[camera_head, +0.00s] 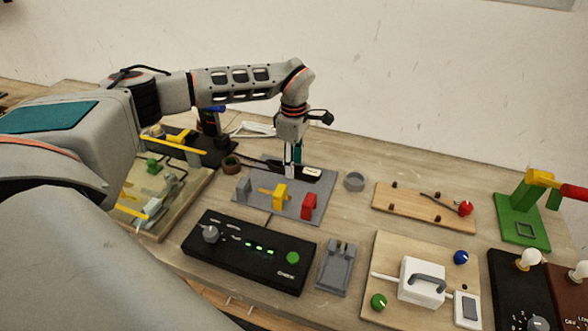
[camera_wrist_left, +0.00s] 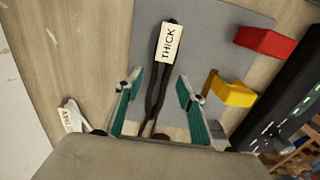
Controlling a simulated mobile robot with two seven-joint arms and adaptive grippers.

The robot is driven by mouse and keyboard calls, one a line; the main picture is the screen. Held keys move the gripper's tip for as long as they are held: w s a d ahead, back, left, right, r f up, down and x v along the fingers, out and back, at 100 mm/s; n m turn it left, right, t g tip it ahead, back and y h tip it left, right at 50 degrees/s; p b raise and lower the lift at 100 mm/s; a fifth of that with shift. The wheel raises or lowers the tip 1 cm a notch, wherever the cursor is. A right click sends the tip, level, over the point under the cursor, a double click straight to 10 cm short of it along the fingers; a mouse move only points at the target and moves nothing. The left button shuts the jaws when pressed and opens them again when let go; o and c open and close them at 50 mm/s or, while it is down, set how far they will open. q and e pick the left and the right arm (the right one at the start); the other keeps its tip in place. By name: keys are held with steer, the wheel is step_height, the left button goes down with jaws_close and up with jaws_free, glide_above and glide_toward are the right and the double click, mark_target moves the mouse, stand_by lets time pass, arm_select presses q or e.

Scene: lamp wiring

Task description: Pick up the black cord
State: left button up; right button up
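The black cord (camera_wrist_left: 157,88) lies on the grey mat (camera_wrist_left: 220,20), with a white tag reading THICK (camera_wrist_left: 168,42) at its far end. In the head view the cord (camera_head: 311,173) shows as a dark strip with its pale tag beside my fingertips. My left gripper (camera_wrist_left: 158,92) is open, pointing down. Its two green-faced fingers stand apart on either side of the cord in the wrist view, with visible gaps. In the head view my left gripper (camera_head: 293,168) is low over the mat's back edge; I cannot tell its exact height. My right gripper is not in view.
Grey, yellow (camera_head: 280,196) and red (camera_head: 309,206) blocks stand on the mat. A black control box (camera_head: 250,250) is in front.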

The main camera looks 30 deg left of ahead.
arm_select(q)
steer(key=shift+f, duration=0.55)
jaws_close()
steer(key=shift+r, duration=0.15)
